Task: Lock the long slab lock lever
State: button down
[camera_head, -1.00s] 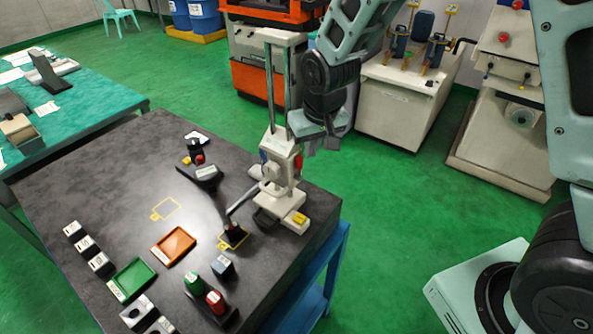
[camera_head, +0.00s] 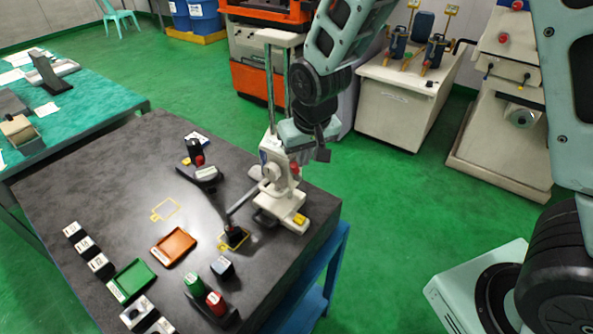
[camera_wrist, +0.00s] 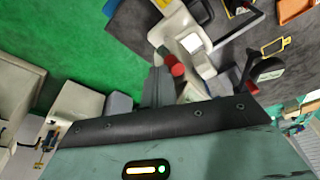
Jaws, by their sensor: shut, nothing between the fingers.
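A cream height gauge (camera_head: 272,160) with two upright columns stands at the right edge of the dark slab table. A small red lever-like part (camera_head: 294,168) sits on the right side of its carriage. It also shows as a red cylinder in the wrist view (camera_wrist: 175,66); I cannot tell whether this is the named lock lever. My gripper (camera_head: 322,153) is shut and empty, just right of and above the red part. In the wrist view the grey fingertips (camera_wrist: 157,80) are close beside the red part; contact is unclear.
The dark slab (camera_head: 110,190) carries a black stand with a red knob (camera_head: 199,160), an orange tray (camera_head: 174,247), a green tray (camera_head: 133,280) and several small blocks. Machines stand behind.

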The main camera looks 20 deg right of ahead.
jog(key=shift+s+a, duration=0.25)
jog(key=shift+a, duration=0.1)
jog(key=shift+a+f, duration=0.1)
dwell(0.3)
jog(key=shift+s+a+f, duration=0.45)
jog(key=shift+s+a, duration=0.15)
jog(key=shift+a, duration=0.1)
jog(key=shift+a+f+b, duration=0.1)
jog(key=shift+b, duration=0.25)
jog(key=shift+s+a+f, duration=0.25)
jog(key=shift+a+f, duration=0.05)
jog(key=shift+f, duration=0.05)
jog(key=w+p+v, duration=0.1)
jog(key=p+v, duration=0.4)
jog(key=v, duration=0.1)
send_over(295, 168)
jog(key=s, duration=0.2)
jog(key=shift+w+a+r, duration=0.2)
jog(key=shift+a, duration=0.25)
